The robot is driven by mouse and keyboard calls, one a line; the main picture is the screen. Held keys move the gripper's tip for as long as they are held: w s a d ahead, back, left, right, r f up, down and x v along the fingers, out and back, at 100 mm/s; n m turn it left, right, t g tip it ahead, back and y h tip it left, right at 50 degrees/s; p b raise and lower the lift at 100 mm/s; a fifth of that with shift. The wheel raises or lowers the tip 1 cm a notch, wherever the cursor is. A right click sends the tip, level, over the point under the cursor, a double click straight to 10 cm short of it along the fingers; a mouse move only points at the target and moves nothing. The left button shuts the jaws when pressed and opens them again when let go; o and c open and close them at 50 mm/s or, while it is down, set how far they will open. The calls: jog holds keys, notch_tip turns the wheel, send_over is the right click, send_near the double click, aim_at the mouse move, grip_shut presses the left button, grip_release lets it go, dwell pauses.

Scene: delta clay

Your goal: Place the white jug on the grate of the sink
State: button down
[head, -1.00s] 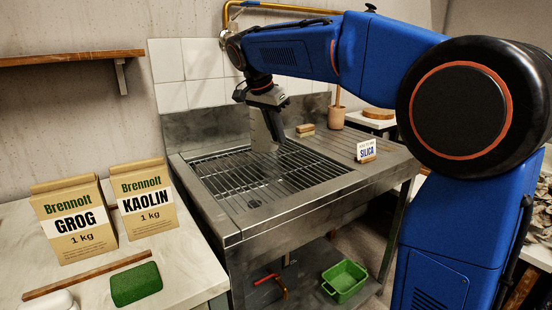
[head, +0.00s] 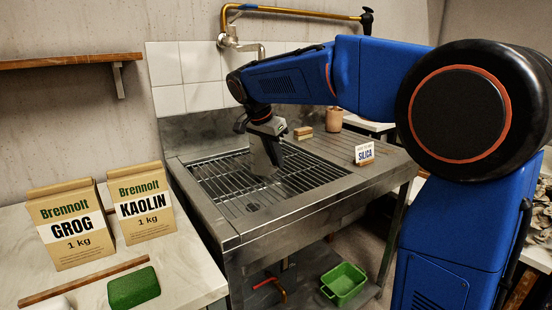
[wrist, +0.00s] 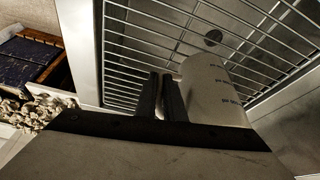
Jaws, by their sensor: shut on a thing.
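The white jug (head: 262,152) hangs under my gripper over the sink's grate (head: 222,180) in the head view, its body partly hidden by the gripper. In the wrist view the jug (wrist: 212,88) is a pale rounded body with small dark print, just right of the fingers. My gripper (head: 270,136) points down, and its two dark fingers (wrist: 160,97) are close together beside the jug's body. The part held between them is hidden. The grate (wrist: 135,50) shows below the jug in the wrist view. I cannot tell whether the jug touches the bars.
The metal sink (head: 235,228) has a ribbed drainboard at right with a silica sign (head: 364,153) and a sponge or brush (head: 303,133). A tap (head: 229,38) is on the wall behind. Grog (head: 70,225) and kaolin (head: 141,203) bags stand on the left counter.

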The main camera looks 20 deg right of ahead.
jog(key=c, duration=1.9)
grip_release()
jog(key=shift+o, duration=0.2)
jog(key=v, duration=1.2)
jog(key=s+d+f+n+t+y, duration=0.1)
jog(key=s+d+f+n, duration=0.2)
jog(key=s+f, duration=0.5)
jog(key=s+d+f+n+y, duration=0.1)
jog(key=s+d+f+n, duration=0.3)
jog(key=s+f, duration=0.5)
jog(key=s+d+f+n+t+y, duration=0.1)
jog(key=s+d+f+n+y, duration=0.1)
jog(key=s+f+n, duration=0.3)
jog(key=s+d+f, duration=0.1)
jog(key=s+f, duration=0.3)
jog(key=s, duration=0.7)
jog(key=shift+t, duration=0.3)
jog(key=shift+s+d+r, duration=0.1)
jog(key=shift+s+d, duration=0.05)
